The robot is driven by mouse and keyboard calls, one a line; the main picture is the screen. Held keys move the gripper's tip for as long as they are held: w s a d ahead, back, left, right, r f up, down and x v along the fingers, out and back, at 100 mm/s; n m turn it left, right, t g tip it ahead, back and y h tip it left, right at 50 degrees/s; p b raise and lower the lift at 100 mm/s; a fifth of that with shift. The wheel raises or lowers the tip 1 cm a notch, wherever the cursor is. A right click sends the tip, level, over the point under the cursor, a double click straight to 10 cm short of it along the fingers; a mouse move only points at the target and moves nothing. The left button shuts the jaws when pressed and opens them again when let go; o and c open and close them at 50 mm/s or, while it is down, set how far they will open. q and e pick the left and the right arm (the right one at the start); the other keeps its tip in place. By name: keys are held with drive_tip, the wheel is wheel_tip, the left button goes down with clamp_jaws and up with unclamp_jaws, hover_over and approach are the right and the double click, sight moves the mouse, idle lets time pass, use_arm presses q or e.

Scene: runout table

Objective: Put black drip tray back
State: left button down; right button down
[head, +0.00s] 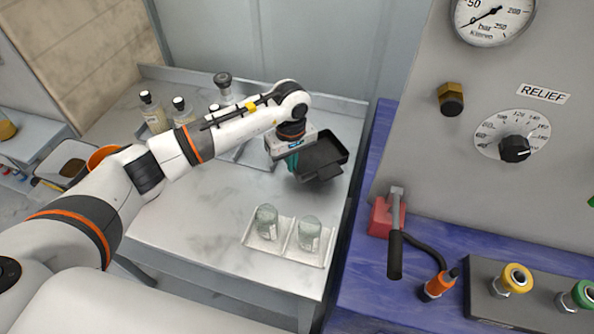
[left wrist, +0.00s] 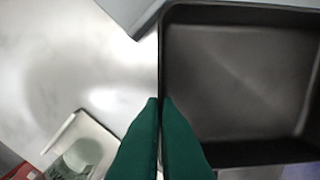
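The black drip tray (head: 324,152) is at the right side of the grey-white table in the head view, with its open side up. It fills the right part of the left wrist view (left wrist: 240,80). My left gripper (head: 293,163) is at the tray's left side. In the left wrist view its green fingers (left wrist: 160,105) are closed with the tray's left wall between their tips. The tray appears to be above the table top, but the exact height is hard to tell. My right gripper is not in view.
A pale tray (head: 246,244) with two glass jars stands at the table's front right. Several bottles stand at the back left, near a grey plate (head: 258,160). A blue bench (head: 360,265) with a gauge panel (head: 420,140) adjoins on the right. The table's front left is clear.

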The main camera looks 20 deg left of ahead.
use_arm(q)
wheel_tip(320, 180, down, 5)
drive_tip(key=shift+f+p, duration=0.1)
drive_tip(key=shift+p, duration=0.5)
drive_tip(key=c, duration=2.1)
unclamp_jaws()
drive_tip(key=shift+f, duration=0.1)
drive_tip(key=o, duration=0.4)
drive_tip(key=shift+r, duration=0.3)
wheel_tip(320, 180, up, 10)
drive_tip(key=b, duration=0.3)
drive_tip(key=shift+r+b, duration=0.2)
drive_tip(key=shift+b, duration=0.2)
drive_tip(key=shift+r, duration=0.7)
